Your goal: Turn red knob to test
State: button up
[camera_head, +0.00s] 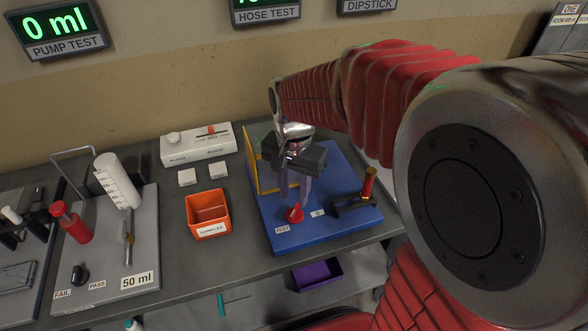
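The red knob (294,214) sits near the front of a blue board (345,222) on the bench. A TEST label (283,230) lies at its lower left and a 0 label (318,213) at its right. My gripper (296,203) points down right above the knob. Its two grey fingers are apart, with a gap between them, and nothing is seen held. The fingertips are close to the knob's top; whether they touch it cannot be told.
A yellow panel (250,158) stands at the board's left rear. A red-handled lever (369,184) stands at its right. An orange samples bin (208,208) and a syringe stand (120,255) are further left. A purple bin (317,275) sits below the bench edge.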

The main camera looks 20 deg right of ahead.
aim_at(294, 210)
notch_tip(294, 210, up, 8)
jog(key=shift+f, duration=0.15)
dwell(0.6)
jog(key=s+r+n+t, duration=0.2)
jog(key=s+n+t, duration=0.3)
jog(key=s+n, duration=0.4)
jog(key=shift+s+a+t, duration=0.15)
jog(key=shift+s+t, duration=0.15)
jog(key=shift+s, duration=1.15)
